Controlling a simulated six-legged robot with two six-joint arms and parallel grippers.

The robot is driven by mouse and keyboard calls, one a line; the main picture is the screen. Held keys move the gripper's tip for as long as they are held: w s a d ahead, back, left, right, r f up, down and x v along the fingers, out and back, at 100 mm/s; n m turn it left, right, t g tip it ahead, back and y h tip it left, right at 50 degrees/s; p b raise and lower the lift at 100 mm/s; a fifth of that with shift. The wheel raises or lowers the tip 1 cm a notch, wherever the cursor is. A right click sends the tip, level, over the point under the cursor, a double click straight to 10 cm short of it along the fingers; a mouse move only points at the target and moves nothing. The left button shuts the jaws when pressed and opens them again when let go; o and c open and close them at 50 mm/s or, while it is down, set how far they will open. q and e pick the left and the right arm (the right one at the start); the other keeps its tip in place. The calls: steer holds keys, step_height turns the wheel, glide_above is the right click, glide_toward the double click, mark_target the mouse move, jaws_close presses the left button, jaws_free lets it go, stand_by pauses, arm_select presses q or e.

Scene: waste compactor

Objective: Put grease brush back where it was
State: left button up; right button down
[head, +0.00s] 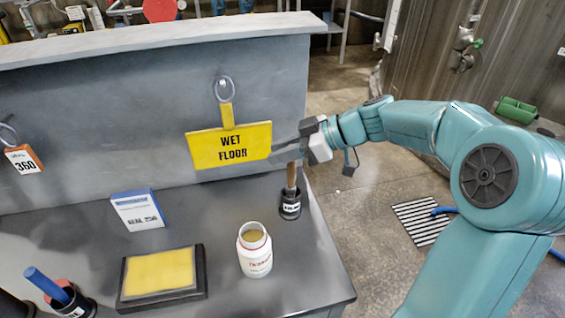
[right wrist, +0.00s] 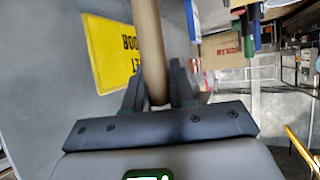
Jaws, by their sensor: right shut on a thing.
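The grease brush has a brown wooden handle (head: 291,176), which stands upright at the right end of the grey bench. Its lower end goes into a small black labelled cup (head: 290,207) and is hidden there. My right gripper (head: 287,151) is shut on the upper handle, just above the cup. In the right wrist view the wooden handle (right wrist: 148,45) runs between the two dark fingers (right wrist: 155,95). My left gripper is not in view.
A yellow wet floor sign (head: 230,146) hangs just left of my right gripper. A white jar (head: 255,251), a yellow pad in a black tray (head: 119,297), a blue-white box (head: 138,210) and a blue-handled tool (head: 46,285) stand on the bench. Floor right of the bench holds a grate (head: 423,220).

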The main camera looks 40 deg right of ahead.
mark_target(291, 175)
step_height(291, 175, down, 3)
steer(key=shift+f, duration=0.2)
steer(key=shift+f+b, duration=0.2)
steer(key=shift+b, duration=0.15)
steer(key=c, duration=0.9)
jaws_free()
steer(key=shift+c, duration=0.2)
steer(key=shift+r, duration=0.1)
